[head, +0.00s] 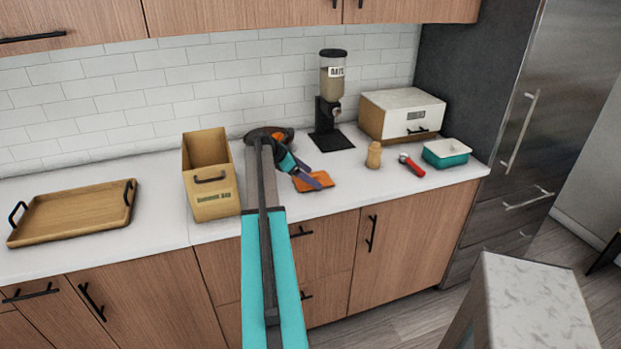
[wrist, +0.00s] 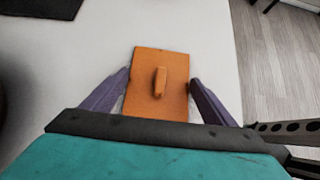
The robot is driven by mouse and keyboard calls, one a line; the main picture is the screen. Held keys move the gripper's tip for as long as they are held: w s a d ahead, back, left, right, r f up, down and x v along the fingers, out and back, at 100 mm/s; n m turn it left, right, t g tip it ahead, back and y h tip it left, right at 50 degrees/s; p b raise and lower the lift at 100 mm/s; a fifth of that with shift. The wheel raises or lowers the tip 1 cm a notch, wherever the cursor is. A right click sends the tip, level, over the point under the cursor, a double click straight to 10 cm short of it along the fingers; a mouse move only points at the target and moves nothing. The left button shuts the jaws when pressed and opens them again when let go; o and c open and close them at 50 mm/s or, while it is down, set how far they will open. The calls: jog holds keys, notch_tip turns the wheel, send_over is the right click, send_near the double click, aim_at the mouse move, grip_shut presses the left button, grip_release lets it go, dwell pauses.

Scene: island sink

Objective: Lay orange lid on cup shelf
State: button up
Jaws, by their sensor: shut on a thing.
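The orange lid (wrist: 158,107) is a flat square with a small raised handle bar in its middle. My gripper (wrist: 160,79) has its purple fingers against the lid's left and right edges and is shut on it. In the head view, my gripper (head: 318,180) and the lid (head: 303,187) are over the front part of the white counter, right of the wooden box. I cannot tell whether the lid touches the counter. I cannot make out a cup shelf in either view.
On the counter (head: 350,198) are a wooden tray (head: 70,213), a tall wooden box (head: 213,208), an oats dispenser (head: 331,90), a bread box (head: 400,112), a small wooden jar (head: 374,155), a red-handled tool (head: 411,165) and a teal container (head: 446,157). An island corner (head: 530,300) stands front right.

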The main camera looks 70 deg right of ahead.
jog(key=shift+r+b, duration=0.6)
jog(key=shift+r, duration=0.8)
jog(key=shift+a+r, duration=0.1)
jog(key=shift+r, duration=0.2)
jog(key=s+a+b, duration=0.1)
jog(key=s+a, duration=0.1)
jog(key=a, duration=0.2)
jog(key=s+a+r+b, duration=0.1)
jog(key=s+a, duration=0.1)
jog(key=a, duration=0.3)
jog(key=s+a+b, duration=0.1)
jog(key=s+a, duration=0.1)
jog(key=a, duration=0.3)
jog(key=shift+s+a+r, duration=0.1)
jog(key=shift+a+r, duration=0.15)
